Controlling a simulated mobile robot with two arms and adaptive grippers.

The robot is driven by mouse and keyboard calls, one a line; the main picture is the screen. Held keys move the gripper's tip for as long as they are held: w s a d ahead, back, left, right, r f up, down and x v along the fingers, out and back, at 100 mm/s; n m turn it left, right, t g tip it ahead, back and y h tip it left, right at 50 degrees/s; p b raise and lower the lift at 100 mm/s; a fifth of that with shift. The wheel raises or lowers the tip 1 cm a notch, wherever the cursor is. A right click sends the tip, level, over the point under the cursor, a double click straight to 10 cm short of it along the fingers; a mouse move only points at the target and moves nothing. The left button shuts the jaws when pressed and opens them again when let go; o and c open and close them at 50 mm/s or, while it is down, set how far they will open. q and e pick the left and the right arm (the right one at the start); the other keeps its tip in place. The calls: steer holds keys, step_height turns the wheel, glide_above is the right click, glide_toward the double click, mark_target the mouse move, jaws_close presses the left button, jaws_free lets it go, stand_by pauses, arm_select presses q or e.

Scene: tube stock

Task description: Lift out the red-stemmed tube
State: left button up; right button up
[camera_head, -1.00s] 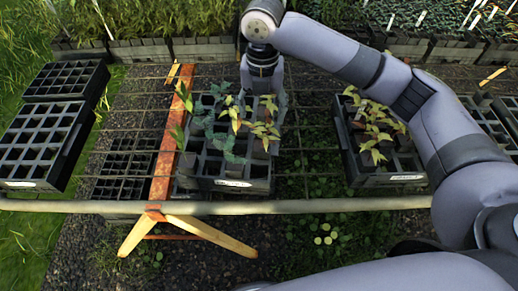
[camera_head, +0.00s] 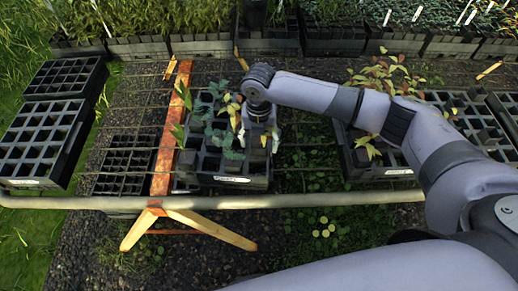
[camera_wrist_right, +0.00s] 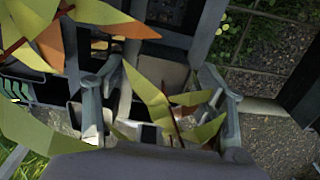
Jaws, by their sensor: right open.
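The black cell tray (camera_head: 230,182) on the wire bench holds several seedling tubes with blue-green leaves (camera_head: 222,135) and yellow-green leaves (camera_head: 233,112). My right gripper (camera_head: 262,140) points down over the tray's right side. In the right wrist view its fingers (camera_wrist_right: 160,105) are open, one on each side of a yellow-green seedling (camera_wrist_right: 150,98). That seedling has a thin reddish-brown stem (camera_wrist_right: 174,122). Its leaves hide part of the tube, and I cannot tell whether the fingers touch it. A seedling with orange and yellow leaves (camera_wrist_right: 80,20) is beside the left finger. My left gripper is out of view.
A second tray (camera_head: 390,172) with seedlings stands to the right, partly behind my arm. Empty cell trays (camera_head: 40,140) lie at the left. A bench rail (camera_head: 330,202) runs along the front.

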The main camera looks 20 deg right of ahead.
steer(key=shift+f, duration=0.1)
jaws_close()
stand_by(0.8)
